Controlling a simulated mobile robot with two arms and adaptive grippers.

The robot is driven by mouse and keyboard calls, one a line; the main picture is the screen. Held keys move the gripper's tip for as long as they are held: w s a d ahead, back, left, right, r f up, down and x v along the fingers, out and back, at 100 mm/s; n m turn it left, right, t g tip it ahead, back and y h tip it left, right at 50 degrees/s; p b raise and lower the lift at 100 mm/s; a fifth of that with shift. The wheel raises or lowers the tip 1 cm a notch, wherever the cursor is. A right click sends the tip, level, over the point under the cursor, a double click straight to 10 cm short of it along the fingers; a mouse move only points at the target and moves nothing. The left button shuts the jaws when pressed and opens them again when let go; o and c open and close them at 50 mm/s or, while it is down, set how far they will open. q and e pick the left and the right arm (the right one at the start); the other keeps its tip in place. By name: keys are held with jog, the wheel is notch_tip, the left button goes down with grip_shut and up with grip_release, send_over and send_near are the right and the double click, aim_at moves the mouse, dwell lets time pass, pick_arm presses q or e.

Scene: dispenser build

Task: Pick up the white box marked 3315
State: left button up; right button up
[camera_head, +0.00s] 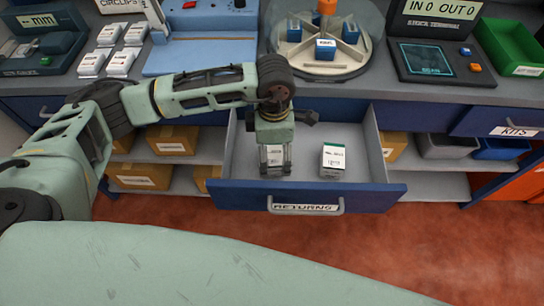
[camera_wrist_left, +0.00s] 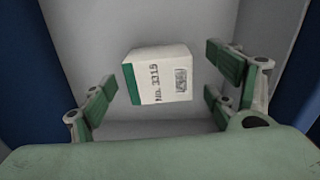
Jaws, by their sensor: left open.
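The white box marked 3315 (camera_wrist_left: 160,77) lies in an open drawer and shows in the left wrist view, with a green band at its left end. My left gripper (camera_head: 275,169) points down into the drawer, its fingers open. In the left wrist view the box appears in the gap between the fingers, with space on both sides. In the head view the white box (camera_head: 273,153) is partly hidden by the gripper. I cannot tell the height gap. My right gripper is not in view.
The RETURNS drawer (camera_head: 239,197) is pulled out and has low walls. A second white box with a green edge (camera_head: 333,159) lies to the right inside it. Above are the worktop, a round carousel (camera_head: 348,64) and a green bin (camera_head: 510,44). Cardboard boxes (camera_head: 172,140) sit on shelves.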

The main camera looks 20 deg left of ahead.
aim_at(272, 153)
pick_arm(q)
jog(key=shift+a+f, duration=0.15)
jog(key=shift+f, duration=0.75)
jog(key=shift+a+f, duration=0.1)
jog(key=shift+f, duration=0.8)
jog(key=c, duration=1.4)
jog(key=shift+r, duration=0.1)
